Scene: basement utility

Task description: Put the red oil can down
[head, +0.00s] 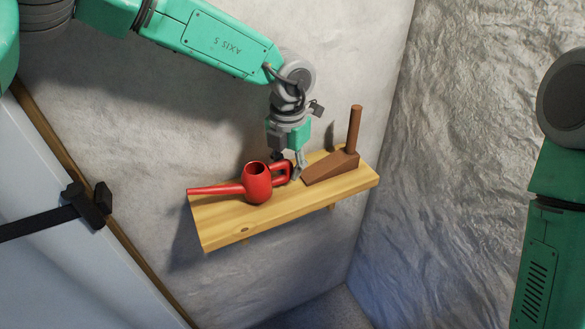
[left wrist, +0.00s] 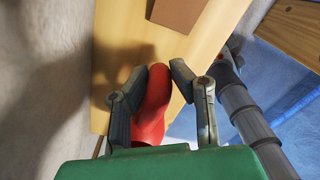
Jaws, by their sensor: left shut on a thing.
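The red oil can (head: 257,184) is at the left part of a wooden shelf (head: 222,226) on the wall, upright, its long spout pointing left. Its base appears to be on or just above the shelf; I cannot tell for sure which. My left gripper (head: 291,170) comes down from above and is shut on the can's handle at the can's right side. In the left wrist view the red handle (left wrist: 154,100) lies between the two fingers, over the shelf board (left wrist: 113,62). My right gripper is not in view; only my right arm shows at the right edge.
A brown wedge-shaped block with an upright handle (head: 333,166) stands on the shelf just right of my left gripper. The rough wall is behind the shelf. A pale panel with a black bar (head: 78,207) is at lower left. The shelf's front left is bare.

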